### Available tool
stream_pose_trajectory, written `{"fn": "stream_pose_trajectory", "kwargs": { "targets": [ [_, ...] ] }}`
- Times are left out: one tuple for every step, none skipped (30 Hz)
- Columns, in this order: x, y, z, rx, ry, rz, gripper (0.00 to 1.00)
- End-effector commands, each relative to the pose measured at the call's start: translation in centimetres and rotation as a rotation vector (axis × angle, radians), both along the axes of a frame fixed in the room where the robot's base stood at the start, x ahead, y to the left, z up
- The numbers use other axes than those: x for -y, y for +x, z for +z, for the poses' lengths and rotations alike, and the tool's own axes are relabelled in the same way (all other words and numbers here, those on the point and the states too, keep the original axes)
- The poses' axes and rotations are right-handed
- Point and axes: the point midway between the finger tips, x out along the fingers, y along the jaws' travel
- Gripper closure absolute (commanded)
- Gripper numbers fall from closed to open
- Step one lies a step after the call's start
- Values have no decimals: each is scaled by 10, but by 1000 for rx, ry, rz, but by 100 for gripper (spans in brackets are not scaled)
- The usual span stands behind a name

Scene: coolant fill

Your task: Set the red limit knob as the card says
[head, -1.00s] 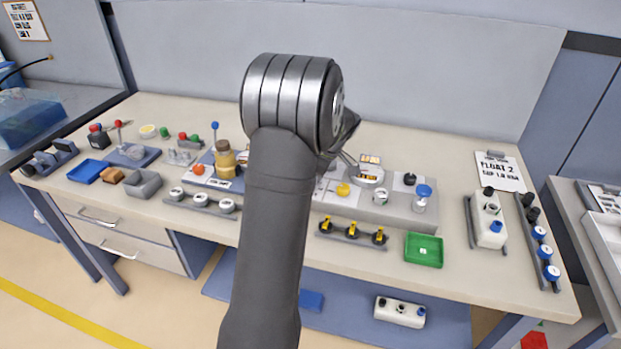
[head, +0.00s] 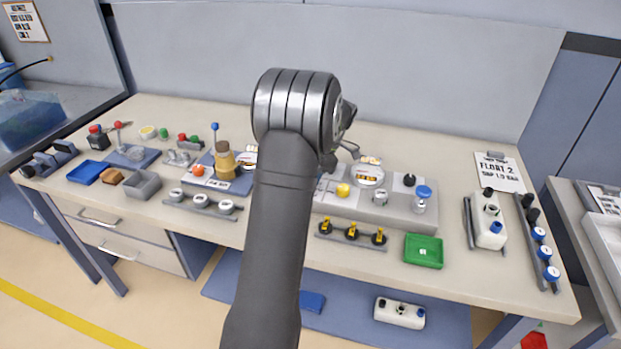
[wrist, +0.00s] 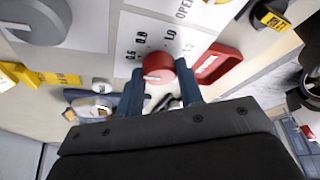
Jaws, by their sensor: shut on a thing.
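In the wrist view my gripper (wrist: 160,74) has its two blue fingers closed on either side of the red limit knob (wrist: 158,66). The knob sits on a white scale plate (wrist: 120,42) with printed numbers that look like 0.6, 0.8, 1.0 and 1.2. A pale pointer mark shows on the knob's face, but the value it points at is unclear. In the head view my arm hides the knob. The card (head: 499,173) on a clipboard at the back right reads FLOAT 2, with a smaller line giving a cap in bar whose digits are hard to read.
A red-framed part (wrist: 216,64) is close to the right finger in the wrist view. A large grey knob (wrist: 38,18) is at upper left there. A yellow knob (head: 343,190), a round gauge (head: 369,173) and a blue-capped part (head: 424,192) stand on the grey unit in the head view.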

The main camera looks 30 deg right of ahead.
Motion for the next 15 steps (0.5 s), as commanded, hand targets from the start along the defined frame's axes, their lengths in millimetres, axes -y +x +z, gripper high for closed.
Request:
{"fn": "stream_pose_trajectory", "kwargs": {
  "targets": [
    [1, 0, 0, 1, -2, 5, 89],
    [1, 0, 0, 1, -2, 7, 89],
    [1, 0, 0, 1, -2, 9, 89],
    [1, 0, 0, 2, -2, 10, 89],
    [1, 0, 0, 2, -2, 10, 89],
    [1, 0, 0, 2, -2, 10, 89],
    [1, 0, 0, 2, -2, 10, 89],
    [1, 0, 0, 2, -2, 10, 89],
    [1, 0, 0, 2, -2, 10, 89],
    [1, 0, 0, 2, -2, 10, 89],
    [1, 0, 0, 2, -2, 10, 89],
    [1, 0, 0, 2, -2, 10, 89],
    [1, 0, 0, 2, -2, 10, 89],
    [1, 0, 0, 2, -2, 10, 60],
    [0, 0, 0, 1, -2, 9, 52]
  ]
}}
